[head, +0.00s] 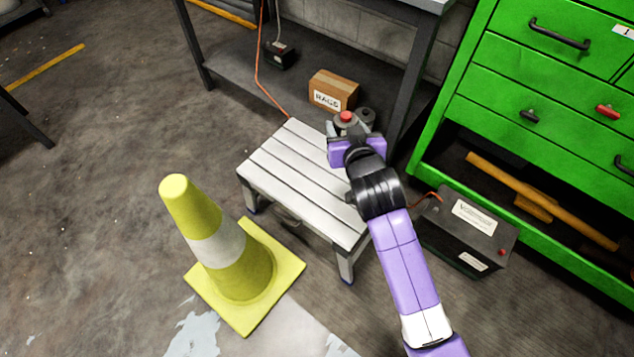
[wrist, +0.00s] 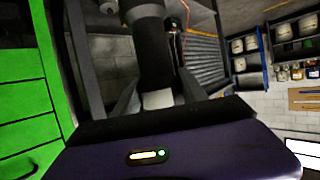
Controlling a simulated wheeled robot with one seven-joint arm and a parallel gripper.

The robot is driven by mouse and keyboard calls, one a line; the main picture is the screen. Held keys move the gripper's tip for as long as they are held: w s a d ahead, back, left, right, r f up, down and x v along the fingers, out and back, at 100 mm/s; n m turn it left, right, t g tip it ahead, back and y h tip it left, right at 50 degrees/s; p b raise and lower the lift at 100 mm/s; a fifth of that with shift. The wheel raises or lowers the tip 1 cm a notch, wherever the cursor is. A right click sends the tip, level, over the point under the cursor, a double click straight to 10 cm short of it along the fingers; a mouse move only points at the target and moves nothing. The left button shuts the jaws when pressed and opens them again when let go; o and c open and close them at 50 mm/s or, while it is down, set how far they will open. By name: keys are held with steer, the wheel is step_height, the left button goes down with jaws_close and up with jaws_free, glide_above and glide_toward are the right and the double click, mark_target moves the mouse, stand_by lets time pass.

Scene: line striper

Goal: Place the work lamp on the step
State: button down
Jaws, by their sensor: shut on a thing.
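The step (head: 290,165) is a low stool with a pale slatted top, standing on the floor in the middle of the head view. My gripper (head: 347,138) is over or beside its back right corner. It is shut on what appears to be the work lamp (head: 346,118), a small grey thing with a red top. In the wrist view a dark cylinder (wrist: 155,55) with a pale lower part stands between the fingers (wrist: 158,98). My gripper and arm hide much of the lamp and the step's right edge. I cannot tell whether the lamp touches the step.
A yellow cone (head: 232,270) stands close to the step's front left. A black battery (head: 468,232) is on the right, before the green drawer cabinet (head: 480,80). Open floor lies to the left.

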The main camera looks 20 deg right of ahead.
steer(key=shift+w+f+b, duration=0.2)
steer(key=shift+f+b, duration=0.15)
steer(key=shift+f, duration=0.15)
step_height(320, 180, down, 19)
steer(key=b, duration=0.6)
steer(key=shift+f+b, duration=0.15)
steer(key=shift+b, duration=0.2)
steer(key=shift+f, duration=0.15)
steer(key=c, duration=0.6)
jaws_free()
steer(key=p+v, duration=0.2)
steer(key=v, duration=1)
steer(key=shift+r+p, duration=0.2)
steer(key=shift+p, duration=0.15)
